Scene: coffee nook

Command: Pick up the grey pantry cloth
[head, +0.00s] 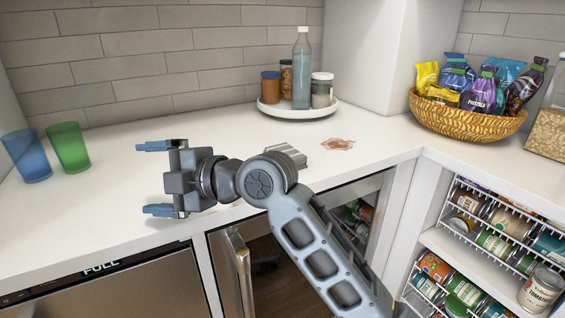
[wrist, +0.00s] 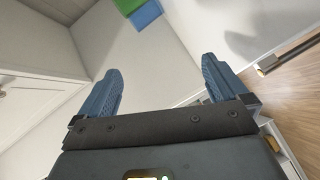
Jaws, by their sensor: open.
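A small grey, ridged thing (head: 291,152), which looks like the folded grey cloth, lies on the white counter just behind my arm's elbow in the head view. My arm hides its lower part, so its full shape cannot be told. My gripper (head: 155,178) is over the counter to the left of it, pointing left and away from it. Its two blue fingers are wide apart with nothing between them. The wrist view also shows my open gripper (wrist: 160,70), and the cloth is not visible there.
A reddish spill (head: 338,144) lies right of the grey thing. A round white tray (head: 275,110) with a bottle and jars stands behind. A blue cup (head: 27,156) and a green cup (head: 69,147) stand at left. A snack basket (head: 468,122) is at right. The left-middle counter is clear.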

